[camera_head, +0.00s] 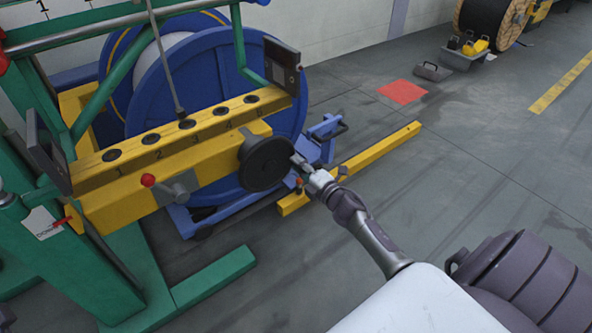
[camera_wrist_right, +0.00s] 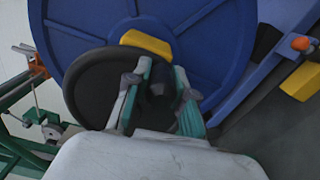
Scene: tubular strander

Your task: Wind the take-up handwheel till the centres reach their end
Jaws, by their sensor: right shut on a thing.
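The take-up handwheel is a black disc (camera_head: 264,168) on the right end of a yellow beam. It also shows in the wrist view (camera_wrist_right: 88,88), in front of the blue reel. My right gripper (camera_head: 299,162) is at the wheel's right edge. In the wrist view its two fingers (camera_wrist_right: 160,98) stand on either side of a dark knob (camera_wrist_right: 158,82) on the wheel and are shut on it. The large blue reel (camera_head: 205,80) stands behind the beam. I cannot make out the centres. My left gripper is not in view.
A green frame (camera_head: 100,270) stands at left. A yellow bar (camera_head: 365,160) lies on the floor behind my right gripper. Open floor with a red patch (camera_head: 403,91) lies to the right.

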